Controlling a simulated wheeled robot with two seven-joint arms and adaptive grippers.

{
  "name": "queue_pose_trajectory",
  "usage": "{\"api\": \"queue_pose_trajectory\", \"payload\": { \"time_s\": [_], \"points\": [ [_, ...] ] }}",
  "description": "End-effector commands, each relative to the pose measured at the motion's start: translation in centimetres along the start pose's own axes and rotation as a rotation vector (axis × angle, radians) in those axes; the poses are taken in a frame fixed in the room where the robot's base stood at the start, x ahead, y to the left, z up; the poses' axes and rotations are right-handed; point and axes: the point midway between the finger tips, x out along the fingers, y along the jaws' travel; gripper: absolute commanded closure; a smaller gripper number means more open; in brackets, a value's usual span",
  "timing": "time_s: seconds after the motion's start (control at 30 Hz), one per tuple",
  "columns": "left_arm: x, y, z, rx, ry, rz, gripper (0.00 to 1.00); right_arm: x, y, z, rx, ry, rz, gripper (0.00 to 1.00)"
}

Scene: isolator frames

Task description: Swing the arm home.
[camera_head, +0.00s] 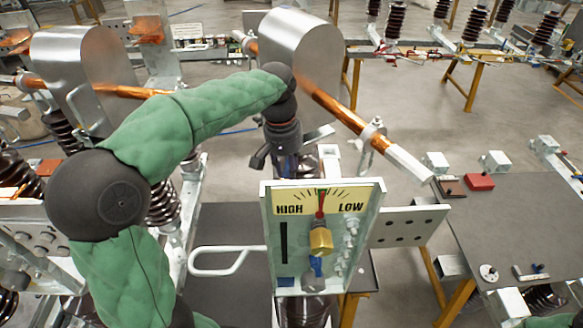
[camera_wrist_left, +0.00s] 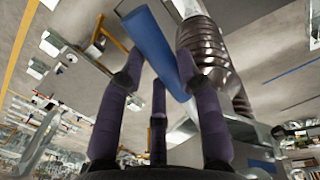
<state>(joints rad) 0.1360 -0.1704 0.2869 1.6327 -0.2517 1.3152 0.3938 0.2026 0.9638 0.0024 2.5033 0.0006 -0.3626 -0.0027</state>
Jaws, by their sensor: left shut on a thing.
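My left arm, in a green sleeve, reaches across the head view, and its gripper (camera_head: 286,150) points down behind the gauge box. In the left wrist view the dark purple fingers of my left gripper (camera_wrist_left: 160,68) are shut on a blue bar (camera_wrist_left: 153,45), which lies slanted between them. The isolator arm, a copper tube (camera_head: 338,108) with a pale metal end (camera_head: 408,163), slopes down to the right from a grey metal housing (camera_head: 298,48). The gauge box (camera_head: 375,240) has a HIGH–LOW dial (camera_head: 320,202) with its red needle near the middle. My right gripper is not in view.
A brown ribbed insulator (camera_wrist_left: 208,55) stands close beside the blue bar. A perforated metal plate (camera_head: 408,225) juts right of the gauge box. A white loop handle (camera_head: 222,270) is at its left. A grey table (camera_head: 520,220) with a red block (camera_head: 479,182) stands at right.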

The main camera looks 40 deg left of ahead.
Motion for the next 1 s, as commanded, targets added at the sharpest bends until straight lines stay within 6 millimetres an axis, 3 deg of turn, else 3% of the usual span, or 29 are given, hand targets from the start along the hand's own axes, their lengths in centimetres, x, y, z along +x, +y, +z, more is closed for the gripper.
{"api": "queue_pose_trajectory", "payload": {
  "time_s": [0.17, 0.2, 0.27, 0.67, 1.0],
  "points": [
    [-0.1, -0.1, -0.1, -0.001, 0.004, 0.0, 1.0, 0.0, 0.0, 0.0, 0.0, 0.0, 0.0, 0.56],
    [-0.1, 0.0, -0.1, -0.001, 0.004, 0.0, 0.54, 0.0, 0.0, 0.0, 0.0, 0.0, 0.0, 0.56],
    [-0.1, 0.0, -0.1, -0.001, 0.004, 0.0, 0.42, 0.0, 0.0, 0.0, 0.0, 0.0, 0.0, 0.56],
    [-0.5, 0.0, -0.1, -0.001, 0.003, 0.001, 0.42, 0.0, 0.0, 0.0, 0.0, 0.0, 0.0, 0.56],
    [-6.0, 0.0, -0.1, -0.001, 0.005, 0.001, 0.42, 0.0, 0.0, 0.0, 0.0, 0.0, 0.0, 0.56]
  ]
}}
